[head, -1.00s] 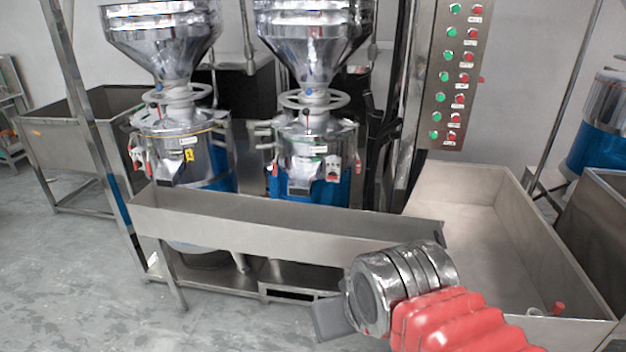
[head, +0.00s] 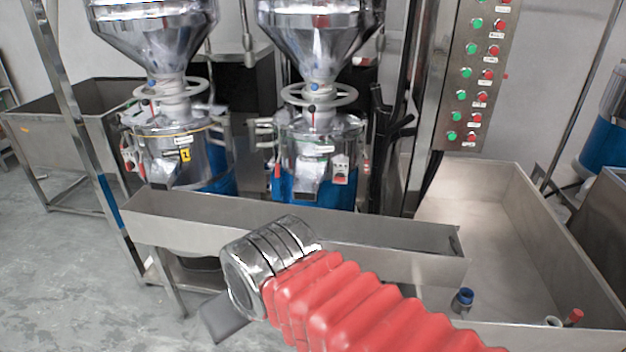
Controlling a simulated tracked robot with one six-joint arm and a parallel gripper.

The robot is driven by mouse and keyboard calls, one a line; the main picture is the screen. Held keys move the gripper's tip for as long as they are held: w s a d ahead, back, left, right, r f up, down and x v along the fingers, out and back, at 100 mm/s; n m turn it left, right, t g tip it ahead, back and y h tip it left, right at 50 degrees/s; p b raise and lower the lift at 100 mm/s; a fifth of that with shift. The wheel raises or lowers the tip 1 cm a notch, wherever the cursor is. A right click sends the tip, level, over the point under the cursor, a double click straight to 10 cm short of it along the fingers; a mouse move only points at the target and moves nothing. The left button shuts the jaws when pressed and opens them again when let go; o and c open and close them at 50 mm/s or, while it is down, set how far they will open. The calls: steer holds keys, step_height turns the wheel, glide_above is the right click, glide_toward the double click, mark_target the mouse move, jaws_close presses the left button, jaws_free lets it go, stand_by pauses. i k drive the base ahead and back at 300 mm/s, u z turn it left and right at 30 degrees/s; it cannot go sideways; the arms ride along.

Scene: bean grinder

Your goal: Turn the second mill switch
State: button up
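Two steel mills with blue bases and funnel hoppers stand behind a long trough. The left mill (head: 172,140) has a yellow tag on its front. The right mill (head: 318,135) has a small light switch box (head: 341,168) with a red part on the right of its front. Which mill counts as second is not marked clearly. My arm with its red bellows reaches in from the lower right. My gripper (head: 222,318) shows only as a dark grey piece beyond the shiny wrist, in front of the trough and well apart from both mills. Its fingers are not clear.
The steel trough (head: 390,255) lies between my arm and the mills. A wide steel basin (head: 490,215) stands at the right. A panel (head: 476,80) with green and red buttons rises behind it. Open floor (head: 70,270) lies at the left.

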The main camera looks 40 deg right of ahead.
mark_target(338, 177)
steer(key=z, duration=0.15)
steer(key=i, duration=1.15)
steer(key=z, duration=0.95)
steer(key=i, duration=0.65)
